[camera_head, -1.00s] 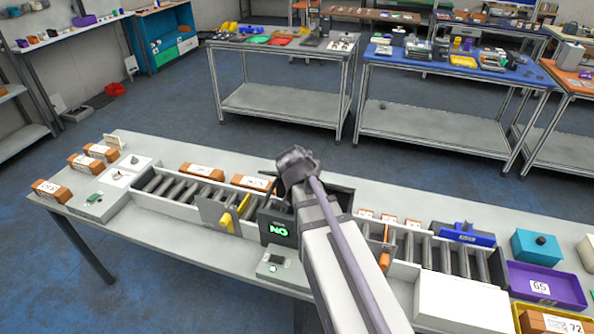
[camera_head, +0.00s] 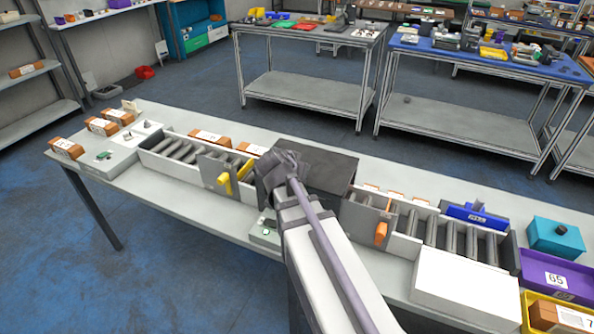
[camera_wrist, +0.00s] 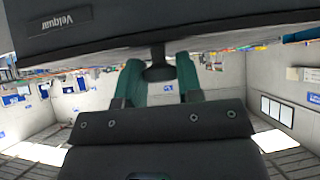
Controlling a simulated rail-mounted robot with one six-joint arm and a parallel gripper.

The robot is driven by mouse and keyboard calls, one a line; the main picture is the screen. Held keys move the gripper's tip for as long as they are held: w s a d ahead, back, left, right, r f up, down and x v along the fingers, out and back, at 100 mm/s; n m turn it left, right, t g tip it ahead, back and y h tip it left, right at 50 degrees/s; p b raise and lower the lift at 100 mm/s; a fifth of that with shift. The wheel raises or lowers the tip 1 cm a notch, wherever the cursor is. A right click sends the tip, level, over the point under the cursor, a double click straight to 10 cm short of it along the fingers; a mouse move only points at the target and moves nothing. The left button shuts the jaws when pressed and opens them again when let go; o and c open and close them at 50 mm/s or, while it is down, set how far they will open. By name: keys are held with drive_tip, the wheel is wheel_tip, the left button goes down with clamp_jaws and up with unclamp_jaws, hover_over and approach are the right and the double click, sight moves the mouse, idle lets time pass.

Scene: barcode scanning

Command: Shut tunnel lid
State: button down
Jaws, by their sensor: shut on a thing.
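The tunnel lid (camera_head: 325,170) is a dark flat panel over the middle of the roller conveyor. It looks about level, but I cannot tell whether it is fully down. My gripper (camera_head: 278,165) is at the lid's left front side, and my arm hides much of the tunnel's front. In the wrist view, a dark panel marked "Velquar" (camera_wrist: 150,22) spans the top. A dark knob (camera_wrist: 158,72) on a short stem sits below it, between the teal fingers of my gripper (camera_wrist: 160,66). The fingers are shut on this knob.
A grey gate with a yellow handle (camera_head: 224,183) stands left of the tunnel. A gate with an orange handle (camera_head: 381,233) stands right of it. A blue stamp tool (camera_head: 478,215), a white box (camera_head: 464,284) and a purple tray (camera_head: 560,278) are farther right.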

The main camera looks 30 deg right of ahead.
drive_tip(key=shift+s+a+f, duration=0.1)
drive_tip(key=shift+s+f, duration=0.2)
drive_tip(key=shift+f, duration=0.05)
drive_tip(key=c, duration=1)
unclamp_jaws()
drive_tip(key=shift+o, duration=1)
drive_tip(key=shift+s+a+r, duration=0.15)
drive_tip(key=shift+r, duration=0.1)
drive_tip(key=p+v, duration=0.7)
drive_tip(key=v, duration=0.3)
drive_tip(key=shift+r, duration=0.25)
